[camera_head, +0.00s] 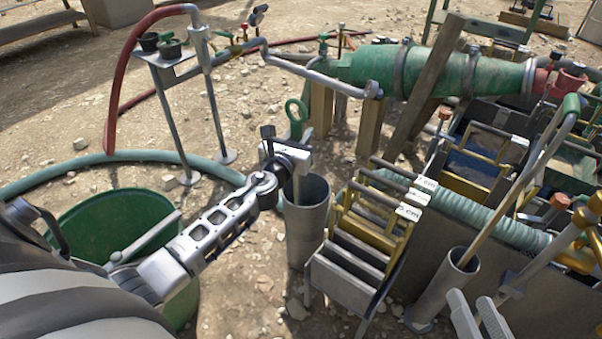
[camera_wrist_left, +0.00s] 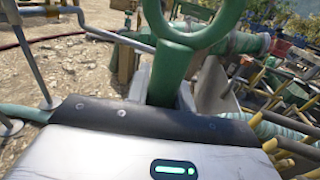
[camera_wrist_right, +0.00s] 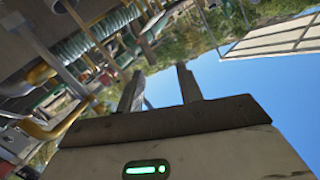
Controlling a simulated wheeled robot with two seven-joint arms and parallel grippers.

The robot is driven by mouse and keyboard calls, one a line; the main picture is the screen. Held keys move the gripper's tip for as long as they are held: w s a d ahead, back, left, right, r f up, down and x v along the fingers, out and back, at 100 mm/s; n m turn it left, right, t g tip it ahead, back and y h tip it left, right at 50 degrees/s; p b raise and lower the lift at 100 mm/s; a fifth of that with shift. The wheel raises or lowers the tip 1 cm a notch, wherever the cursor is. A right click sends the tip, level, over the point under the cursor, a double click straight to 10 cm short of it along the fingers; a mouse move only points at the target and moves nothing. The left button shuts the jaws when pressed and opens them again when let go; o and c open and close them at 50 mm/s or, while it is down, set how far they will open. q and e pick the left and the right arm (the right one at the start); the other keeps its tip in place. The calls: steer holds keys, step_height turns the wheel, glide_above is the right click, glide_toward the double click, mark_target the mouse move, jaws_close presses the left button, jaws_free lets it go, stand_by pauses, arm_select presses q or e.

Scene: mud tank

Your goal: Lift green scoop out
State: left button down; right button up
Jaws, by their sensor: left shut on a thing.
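The green scoop's ring-topped handle (camera_head: 296,119) stands upright above a grey metal tube (camera_head: 305,225). My left gripper (camera_head: 300,158) is shut on the handle just below the ring, over the tube's mouth. The green ring and grip also show close up in the left wrist view (camera_wrist_left: 172,70), between the fingers. Below the gripper the shaft goes down into the tube, and its lower end is hidden. My right gripper (camera_head: 479,316) is low at the bottom right. Its fingers stand apart and empty in the right wrist view (camera_wrist_right: 160,92).
A rack of grey plates with yellow handles (camera_head: 350,255) stands right of the tube. A second tube (camera_head: 440,290) holds a long-handled tool. A large green cylinder (camera_head: 440,72) lies behind on wooden posts. A green bucket (camera_head: 110,225) is at left, partly behind my left arm.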

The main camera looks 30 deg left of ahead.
mark_target(295, 117)
arm_select(q)
steer(key=shift+r, duration=0.1)
